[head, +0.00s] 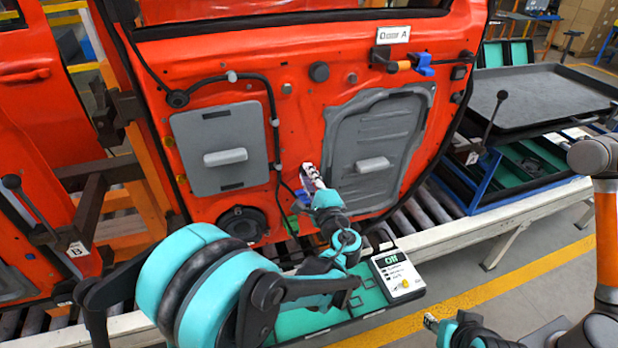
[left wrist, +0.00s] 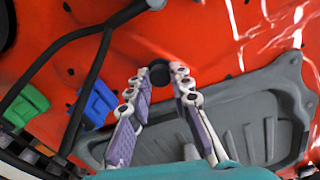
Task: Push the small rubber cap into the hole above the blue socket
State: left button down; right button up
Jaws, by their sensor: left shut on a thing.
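My left gripper (head: 311,174) is in front of the red door (head: 290,130), between its two grey panels. In the left wrist view its fingers are shut on a small black round cap (left wrist: 159,72), held at the fingertips. The cap is close to the door surface; I cannot tell whether it touches. The blue socket (left wrist: 97,103) is left of the fingers in that view, beside a green one (left wrist: 27,102). Small dark holes show in the red metal; I cannot tell which is the hole for the cap. Part of my right gripper (head: 440,326) shows at the lower right, its jaws unclear.
Black cables (head: 274,130) run down the door left of my left gripper. A grey panel (left wrist: 240,122) lies behind the fingers. A green tray (head: 310,322) with a white display box (head: 398,276) is below. A dark tray table (head: 540,100) stands at the right.

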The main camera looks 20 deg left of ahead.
pick_arm(q)
jog(key=shift+w+a, duration=0.1)
dwell(0.3)
jog(key=c, duration=1.3)
grip_release()
jog(key=v, duration=2.3)
